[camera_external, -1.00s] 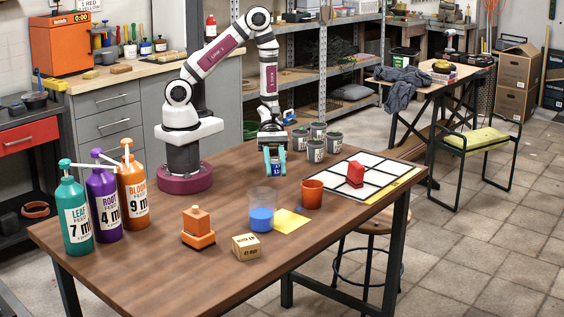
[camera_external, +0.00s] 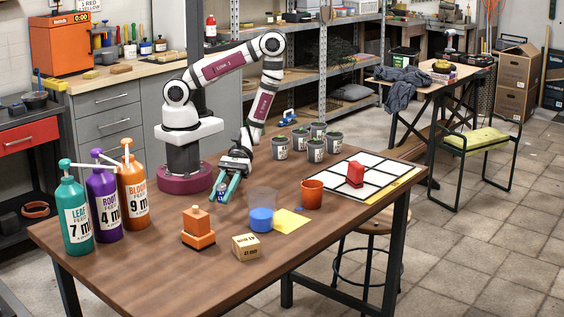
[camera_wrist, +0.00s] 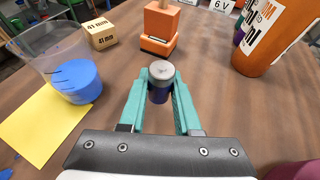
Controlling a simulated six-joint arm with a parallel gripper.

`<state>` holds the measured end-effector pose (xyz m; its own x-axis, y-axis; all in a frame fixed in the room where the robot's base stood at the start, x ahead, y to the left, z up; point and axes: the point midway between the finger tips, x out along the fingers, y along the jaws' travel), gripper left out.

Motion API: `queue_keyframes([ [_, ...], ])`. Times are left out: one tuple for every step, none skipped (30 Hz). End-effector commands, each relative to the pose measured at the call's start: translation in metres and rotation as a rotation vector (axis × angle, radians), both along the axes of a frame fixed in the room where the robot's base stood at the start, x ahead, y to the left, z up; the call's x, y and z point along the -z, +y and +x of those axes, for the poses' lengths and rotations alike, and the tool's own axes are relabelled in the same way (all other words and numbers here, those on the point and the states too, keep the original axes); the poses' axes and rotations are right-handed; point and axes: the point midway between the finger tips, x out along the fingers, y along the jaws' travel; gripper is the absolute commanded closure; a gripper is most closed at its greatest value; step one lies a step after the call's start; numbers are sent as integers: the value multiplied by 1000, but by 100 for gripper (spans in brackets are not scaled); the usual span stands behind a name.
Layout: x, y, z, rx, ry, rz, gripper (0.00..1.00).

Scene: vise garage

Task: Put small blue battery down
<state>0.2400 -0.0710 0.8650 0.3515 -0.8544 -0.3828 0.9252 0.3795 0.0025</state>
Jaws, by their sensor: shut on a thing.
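My gripper (camera_external: 226,186) has teal fingers and is low over the table, left of the clear cup of blue liquid. In the wrist view, my gripper (camera_wrist: 160,95) is shut on a small blue battery (camera_wrist: 160,91) with a grey round end facing the camera. The battery also shows small between the fingertips in the external view (camera_external: 222,196). Whether it touches the wooden table (camera_external: 150,262) cannot be told.
An orange block device (camera_external: 198,230) stands in front of the gripper, and a small box (camera_external: 246,247) beside it. The blue-filled cup (camera_external: 262,213), a yellow sheet (camera_external: 291,221) and a terracotta pot (camera_external: 312,194) are to the right. Pump bottles (camera_external: 133,190) stand at left.

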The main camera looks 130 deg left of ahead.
Motion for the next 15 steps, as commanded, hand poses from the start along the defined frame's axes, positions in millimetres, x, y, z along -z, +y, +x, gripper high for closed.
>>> queue_keyframes([
  [11, -1, -1, -2, 6, -4, 100],
  [18, 0, -1, -1, 5, -3, 100],
  [26, 0, 0, -2, 5, -3, 100],
  [31, 0, 0, -2, 3, -2, 100],
  [35, 0, 0, -2, 3, -2, 100],
  [39, 0, 0, -2, 2, -2, 100],
  [40, 0, 0, -2, 1, -1, 100],
  [41, 0, 0, -2, 0, 0, 100],
  [41, 0, 0, -2, -1, 0, 100],
  [40, 0, 0, -2, -1, 0, 100],
  [40, 0, 0, -2, 0, 0, 100],
  [40, 0, 0, -2, 0, 0, 100],
  [40, 0, 0, -2, 0, 0, 100],
  [41, 0, 0, -2, 0, 0, 100],
  [42, 0, 0, -2, 0, 0, 100],
])
